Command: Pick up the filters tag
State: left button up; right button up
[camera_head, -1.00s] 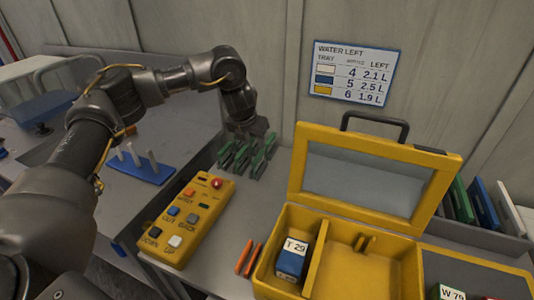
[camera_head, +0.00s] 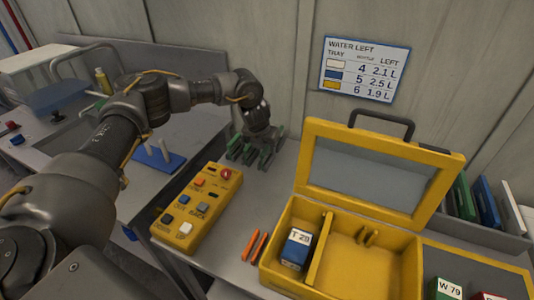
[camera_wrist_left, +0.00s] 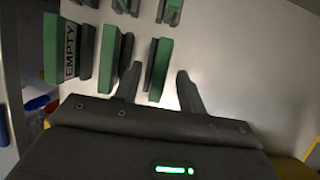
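Several green tags with dark grey sides (camera_head: 238,148) stand in rows on the counter behind the yellow button box. In the left wrist view one tag reads EMPTY (camera_wrist_left: 70,50). The other tags' lettering does not show, so I cannot tell which is the filters tag. My left gripper (camera_head: 262,143) is over the tags, pointing down. In the left wrist view its two fingers (camera_wrist_left: 159,72) are apart, with one green tag (camera_wrist_left: 158,75) between them, nearer the left finger. I cannot tell whether they touch it. My right gripper is not in view.
A yellow button box (camera_head: 200,208) stands in front of the tags. An open yellow case (camera_head: 312,262) holds a T 29 block (camera_head: 297,248). Two orange sticks (camera_head: 255,246) lie between them. A blue peg stand (camera_head: 160,162) is to the left. The wall is close behind.

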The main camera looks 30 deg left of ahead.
pick_arm(q)
jog(key=shift+x, duration=1.3)
grip_shut()
jog(key=shift+r, duration=0.1)
jog(key=shift+r+b, duration=0.35)
jog(key=shift+r, duration=0.05)
notch_tip(320, 180, up, 2)
jog(key=shift+r+b, duration=0.15)
jog(key=shift+b, duration=0.45)
jog(key=s+d+r+b, duration=0.2)
jog(key=s+d+r, duration=0.5)
jog(key=s, duration=0.5)
notch_tip(320, 180, up, 3)
jog(key=shift+f, duration=0.1)
